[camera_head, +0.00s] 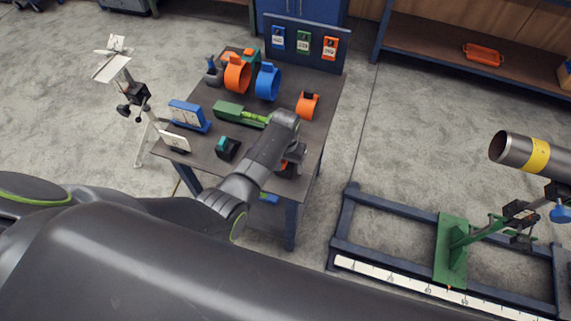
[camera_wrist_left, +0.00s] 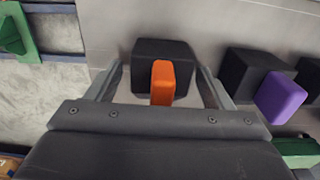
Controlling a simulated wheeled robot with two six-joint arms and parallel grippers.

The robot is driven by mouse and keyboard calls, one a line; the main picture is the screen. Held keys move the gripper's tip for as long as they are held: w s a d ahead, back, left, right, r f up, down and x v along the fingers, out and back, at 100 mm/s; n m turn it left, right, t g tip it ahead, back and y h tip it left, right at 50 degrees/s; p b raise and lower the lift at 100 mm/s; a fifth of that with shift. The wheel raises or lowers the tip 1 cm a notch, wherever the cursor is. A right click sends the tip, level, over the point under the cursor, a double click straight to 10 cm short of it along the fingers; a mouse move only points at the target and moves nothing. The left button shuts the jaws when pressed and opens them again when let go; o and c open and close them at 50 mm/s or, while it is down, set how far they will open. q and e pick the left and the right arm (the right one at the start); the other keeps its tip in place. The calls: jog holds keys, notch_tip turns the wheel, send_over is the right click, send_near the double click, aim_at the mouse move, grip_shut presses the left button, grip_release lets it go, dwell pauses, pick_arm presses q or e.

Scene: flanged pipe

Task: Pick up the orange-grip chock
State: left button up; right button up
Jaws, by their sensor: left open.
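The orange-grip chock is a black block (camera_wrist_left: 176,49) with an upright orange grip (camera_wrist_left: 162,84), in the middle of the left wrist view on the grey tabletop. My left gripper (camera_wrist_left: 160,76) is open, with one finger on each side of the chock. The orange grip stands between the fingers, and I cannot tell whether either finger touches the block. In the head view my left gripper (camera_head: 291,160) is over the table's right front part and mostly hides the chock. My right gripper is not in view.
A purple-grip chock (camera_wrist_left: 281,96) stands right of the gripper in the wrist view. The table (camera_head: 200,155) also holds orange and blue clamps (camera_head: 267,82), a green tool (camera_head: 240,114) and a teal-grip block (camera_head: 228,148). A pipe stand (camera_head: 453,250) is at right.

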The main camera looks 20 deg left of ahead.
pick_arm(q)
jog(key=c, duration=1.2)
